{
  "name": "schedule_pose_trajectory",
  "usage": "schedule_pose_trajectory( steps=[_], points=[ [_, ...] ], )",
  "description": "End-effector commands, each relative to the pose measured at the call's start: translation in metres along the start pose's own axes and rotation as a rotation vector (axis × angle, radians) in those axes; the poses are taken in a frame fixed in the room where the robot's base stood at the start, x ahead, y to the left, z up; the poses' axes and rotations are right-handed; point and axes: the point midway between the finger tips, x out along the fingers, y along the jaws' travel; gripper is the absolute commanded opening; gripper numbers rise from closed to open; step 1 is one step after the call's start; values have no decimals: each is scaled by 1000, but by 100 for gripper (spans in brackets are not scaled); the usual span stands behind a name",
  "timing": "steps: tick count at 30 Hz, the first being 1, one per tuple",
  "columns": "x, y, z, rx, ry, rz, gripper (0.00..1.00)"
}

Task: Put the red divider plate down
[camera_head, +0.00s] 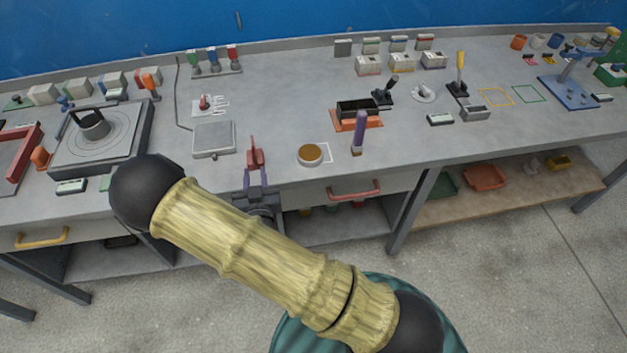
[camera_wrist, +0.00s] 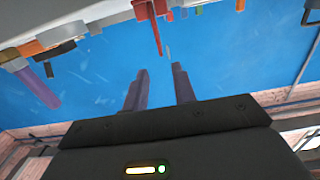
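A red upright plate (camera_head: 254,154), which I take for the divider plate, is near the front edge of the grey bench (camera_head: 285,135). In the wrist view, which is upside down, the red plate (camera_wrist: 147,14) shows beyond my fingertips, its tip reaching toward the gap. My gripper (camera_head: 257,174) is just in front of the plate at the bench's front edge. Its two purple-grey fingers (camera_wrist: 160,70) are apart, with nothing visible between them. The plate looks clear of the fingers. Its foot is hard to make out.
A grey square plate (camera_head: 214,138) lies to the left, a round brown-topped dish (camera_head: 310,154) to the right. A purple-handled tool (camera_head: 358,135) stands before an orange tray (camera_head: 345,124) holding a black box. A drawer with a red handle (camera_head: 355,191) is below the bench edge.

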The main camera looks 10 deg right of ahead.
Motion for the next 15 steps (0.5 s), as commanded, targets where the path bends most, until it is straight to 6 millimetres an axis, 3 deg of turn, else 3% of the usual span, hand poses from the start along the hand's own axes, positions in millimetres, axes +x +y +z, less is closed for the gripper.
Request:
schedule_pose_trajectory(
  steps=[9,15],
  points=[
    [19,50,4,120,-373,143,27],
    [8,77,-6,182,-665,148,27]
  ],
)
